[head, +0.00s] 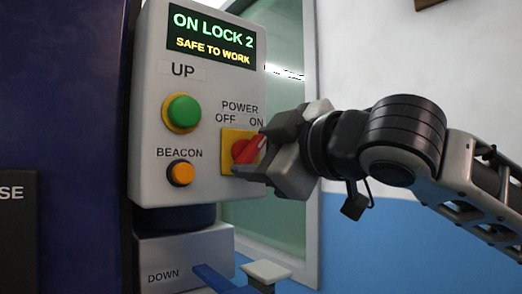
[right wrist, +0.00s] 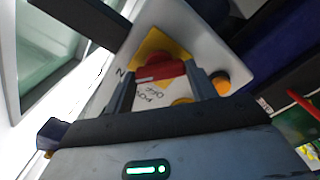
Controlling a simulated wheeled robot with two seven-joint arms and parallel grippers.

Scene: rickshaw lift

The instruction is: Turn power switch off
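The power switch is a red rotary knob (head: 246,151) on a yellow plate (head: 228,162), on the right of a grey control panel (head: 150,110). Its handle slants up to the right, toward the ON label. My right gripper (head: 257,155) is at the knob, with its fingers apart. In the right wrist view the red handle (right wrist: 160,73) lies across the gap between the fingertips of my right gripper (right wrist: 161,82), one finger near each end. Whether they touch it I cannot tell. My left gripper is not in view.
The panel also has a green UP button (head: 184,111), an orange BEACON button (head: 181,173) and a lit display (head: 210,38) reading "ON LOCK 2, SAFE TO WORK". A grey DOWN box (head: 165,255) is below. A dark blue column (head: 65,90) stands left; a window (head: 275,80) is behind.

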